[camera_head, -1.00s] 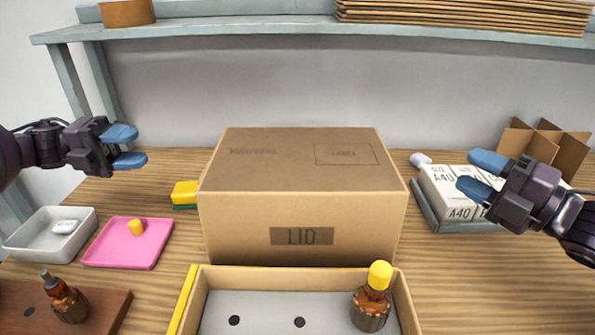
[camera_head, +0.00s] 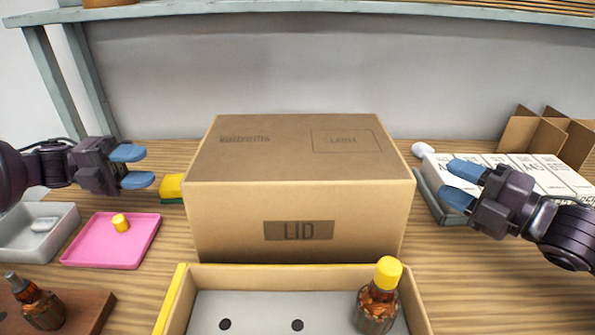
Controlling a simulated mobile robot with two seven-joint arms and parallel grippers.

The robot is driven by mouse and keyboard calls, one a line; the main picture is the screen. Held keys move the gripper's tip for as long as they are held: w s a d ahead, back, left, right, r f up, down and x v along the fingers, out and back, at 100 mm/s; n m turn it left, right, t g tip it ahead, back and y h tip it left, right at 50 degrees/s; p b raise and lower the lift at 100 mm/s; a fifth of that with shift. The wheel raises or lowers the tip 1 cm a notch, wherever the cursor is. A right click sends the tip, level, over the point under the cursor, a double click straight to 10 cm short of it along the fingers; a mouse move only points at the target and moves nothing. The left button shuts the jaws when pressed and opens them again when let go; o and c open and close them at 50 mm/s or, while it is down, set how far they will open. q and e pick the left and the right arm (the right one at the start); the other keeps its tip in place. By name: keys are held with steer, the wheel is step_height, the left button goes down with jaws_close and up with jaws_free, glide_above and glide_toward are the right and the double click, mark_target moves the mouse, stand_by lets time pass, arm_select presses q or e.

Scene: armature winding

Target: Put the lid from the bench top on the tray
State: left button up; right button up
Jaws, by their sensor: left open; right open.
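The lid (camera_head: 298,215) is a large brown cardboard box shape with "LID" on its front, standing on the wooden bench top in the middle. The tray (camera_head: 171,306) is a low open cardboard tray with a yellow left edge, just in front of the lid. It has a grey insert with dark holes, and an amber bottle with a yellow cap (camera_head: 378,297) stands at its right. Its near part is cut off by the picture. My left gripper (camera_head: 140,166) is open and empty, left of the lid. My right gripper (camera_head: 455,181) is open and empty, right of the lid.
A pink tray (camera_head: 93,254) with a yellow cap, a grey bin (camera_head: 65,238) and a wooden block (camera_head: 98,308) with a bottle are at left. A yellow sponge (camera_head: 171,187) sits beside the lid. White boxes (camera_head: 520,177) stand behind my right gripper. A shelf (camera_head: 330,11) runs above.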

arm_select(q)
steer(key=d, duration=0.8)
steer(key=shift+s+d, duration=0.4)
steer(key=shift+s, duration=0.05)
arm_select(e)
steer(key=x, duration=0.9)
arm_select(q)
jaws_close()
arm_select(e)
jaws_close()
